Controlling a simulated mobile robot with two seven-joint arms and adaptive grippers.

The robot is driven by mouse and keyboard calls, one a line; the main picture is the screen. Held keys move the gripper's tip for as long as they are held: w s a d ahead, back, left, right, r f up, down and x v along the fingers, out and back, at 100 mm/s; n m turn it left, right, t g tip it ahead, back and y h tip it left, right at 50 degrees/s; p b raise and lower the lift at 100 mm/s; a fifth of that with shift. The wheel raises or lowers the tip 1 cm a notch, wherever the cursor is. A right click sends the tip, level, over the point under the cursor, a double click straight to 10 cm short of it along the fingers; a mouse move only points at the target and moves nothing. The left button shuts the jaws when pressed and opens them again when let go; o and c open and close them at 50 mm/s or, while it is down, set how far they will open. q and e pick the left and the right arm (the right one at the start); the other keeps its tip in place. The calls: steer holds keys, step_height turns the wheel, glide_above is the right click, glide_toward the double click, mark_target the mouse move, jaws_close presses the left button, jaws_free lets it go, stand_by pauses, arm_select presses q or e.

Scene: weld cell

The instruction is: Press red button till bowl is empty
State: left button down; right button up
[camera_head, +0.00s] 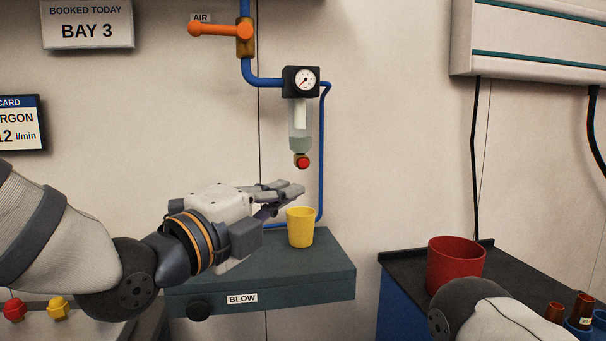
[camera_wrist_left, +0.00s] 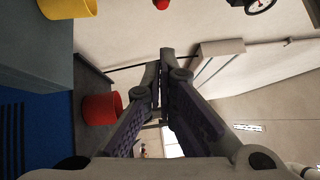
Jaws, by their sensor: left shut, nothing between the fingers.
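The red button (camera_head: 302,162) sits at the bottom of the clear filter bowl (camera_head: 299,122), under the black gauge housing on the wall. The lower part of the bowl looks greenish, like liquid; I cannot tell its exact level. A yellow cup (camera_head: 300,229) stands upright below the button on the grey cabinet. My left gripper (camera_head: 297,189) is shut and empty, between button and cup in the picture, with its fingertips apart from the button. In the left wrist view, the button (camera_wrist_left: 161,4) and cup (camera_wrist_left: 68,8) show at the top edge. My right gripper is out of view.
The grey cabinet (camera_head: 260,275) has a BLOW label. A blue air pipe (camera_head: 322,150) runs beside the bowl, with an orange valve lever (camera_head: 215,29) above left. A red container (camera_head: 455,263) and several small copper-coloured parts stand on the dark bench (camera_head: 410,268) at right.

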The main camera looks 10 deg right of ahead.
mark_target(303, 163)
arm_select(q)
steer(key=w+d+r+b, duration=0.1)
steer(key=w+d, duration=0.3)
steer(key=w, duration=0.4)
steer(key=shift+w+d+b, duration=0.3)
steer(key=shift+w+d, duration=0.05)
steer(key=shift+d, duration=0.05)
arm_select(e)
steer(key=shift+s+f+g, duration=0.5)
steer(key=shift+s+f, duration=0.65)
arm_select(q)
steer(key=shift+r, duration=0.1)
